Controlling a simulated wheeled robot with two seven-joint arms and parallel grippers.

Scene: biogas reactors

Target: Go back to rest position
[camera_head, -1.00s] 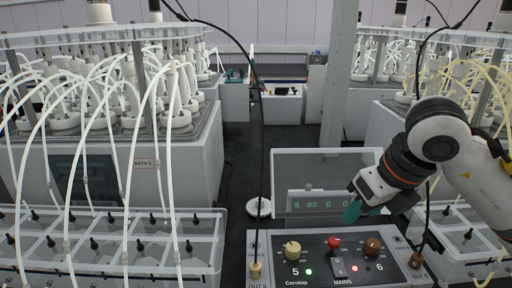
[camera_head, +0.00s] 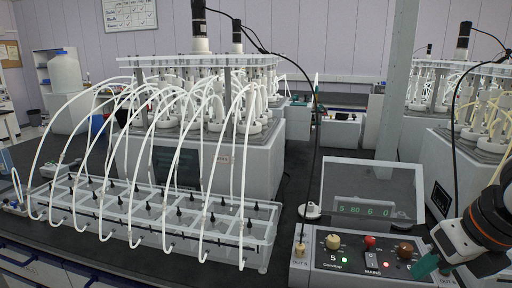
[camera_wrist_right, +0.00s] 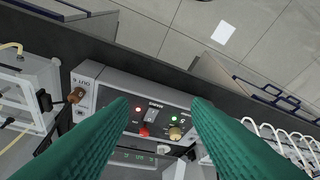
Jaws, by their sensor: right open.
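My right gripper (camera_head: 426,266) is at the lower right of the head view, beside the right end of the control box. Its green fingers also show in the right wrist view (camera_wrist_right: 162,135), spread wide apart with nothing between them. The control box (camera_head: 340,262) has a cream knob, a red knob, a brown knob and lit green and red lamps. Its panel shows below and between the fingers in the wrist view (camera_wrist_right: 150,112). My left gripper is not in the head view.
A clear tray rack (camera_head: 150,222) with white tubes stands left of the box, before a bath unit (camera_head: 265,165). A display with a clear cover (camera_head: 372,190) stands behind the box. A grey post (camera_head: 396,90) rises at the right. Floor tiles (camera_wrist_right: 240,35) show beyond the bench edge.

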